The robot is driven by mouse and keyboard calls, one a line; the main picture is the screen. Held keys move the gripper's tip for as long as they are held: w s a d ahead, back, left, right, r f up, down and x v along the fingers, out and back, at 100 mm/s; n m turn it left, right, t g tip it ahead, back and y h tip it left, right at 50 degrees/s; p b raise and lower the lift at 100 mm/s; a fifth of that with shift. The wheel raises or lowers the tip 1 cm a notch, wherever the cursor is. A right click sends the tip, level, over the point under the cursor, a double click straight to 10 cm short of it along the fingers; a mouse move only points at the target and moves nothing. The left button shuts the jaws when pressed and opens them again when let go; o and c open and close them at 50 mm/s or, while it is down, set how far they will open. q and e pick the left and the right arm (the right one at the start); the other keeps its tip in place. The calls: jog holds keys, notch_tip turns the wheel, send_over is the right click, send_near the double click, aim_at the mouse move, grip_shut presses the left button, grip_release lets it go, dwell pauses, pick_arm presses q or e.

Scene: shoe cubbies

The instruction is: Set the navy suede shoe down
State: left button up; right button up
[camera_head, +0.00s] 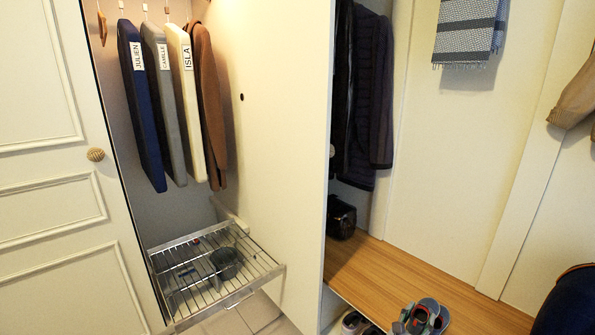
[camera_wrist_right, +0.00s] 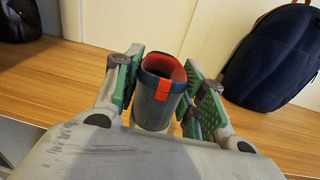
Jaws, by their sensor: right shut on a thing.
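My right gripper (camera_wrist_right: 162,88) is shut on a shoe (camera_wrist_right: 157,112), with one green-padded finger on each side of it. The shoe is grey-blue, with a navy collar, a red-orange lining and a red tab. Its opening faces up and the toe is hidden. In the head view the held shoe (camera_head: 421,318) shows at the bottom edge, in front of the wooden bench (camera_head: 400,274). I cannot tell whether it touches anything below. My left gripper is not in view.
A dark backpack (camera_wrist_right: 271,62) stands on the bench at right; a black bag (camera_head: 341,217) sits at its far left end. Shoes (camera_head: 353,322) show below the bench. A pulled-out wire rack (camera_head: 262,268) stands at left under hanging garment covers (camera_head: 143,110). The middle bench top is clear.

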jog(key=shift+w+a+r, duration=0.2)
jog(key=shift+a+r, duration=0.1)
jog(key=shift+a, duration=0.15)
jog(key=shift+w+a+y, duration=0.25)
jog(key=shift+y, duration=0.05)
jog(key=w+a+n+t+y, duration=0.1)
jog(key=a+n+y, duration=0.3)
jog(key=a, duration=0.8)
jog(key=w+a+n+t+y, duration=0.2)
jog(key=a+n+t+y, duration=0.2)
jog(key=a+y, duration=0.4)
jog(key=a+n, duration=0.1)
jog(key=a, duration=0.4)
jog(key=shift+w+a+f, duration=0.15)
jog(key=shift+w, duration=0.1)
jog(key=shift+f, duration=0.1)
jog(key=shift+s+f, duration=0.15)
jog(key=shift+f, duration=0.2)
jog(key=shift+a, duration=0.1)
